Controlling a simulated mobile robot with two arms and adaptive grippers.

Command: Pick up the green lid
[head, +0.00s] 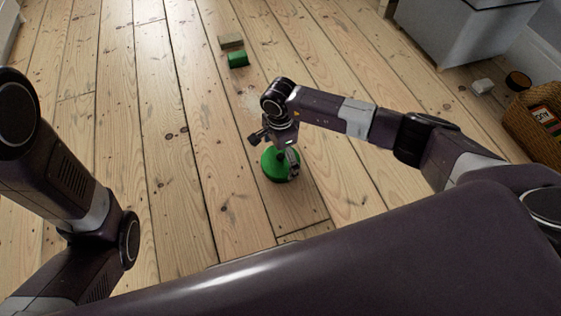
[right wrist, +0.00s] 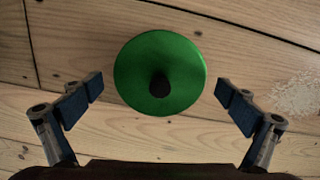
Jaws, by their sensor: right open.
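The green lid (head: 272,166) is a round green disc lying on the floorboards, partly hidden by my right gripper in the head view. In the right wrist view the lid (right wrist: 185,60) shows whole, with a dark knob (right wrist: 160,84) at its middle. My right gripper (head: 275,150) is above the lid. In the right wrist view its open fingers (right wrist: 162,90) stand to the left and right of the lid, apart from it, with nothing between them held. My left arm comes in at the left of the head view, but its gripper is out of sight.
A green block (head: 238,60) and a tan block (head: 231,42) lie on the floor farther back. A wicker basket (head: 540,140), a white crumpled thing (head: 482,86) and a grey cabinet (head: 455,35) are at the right.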

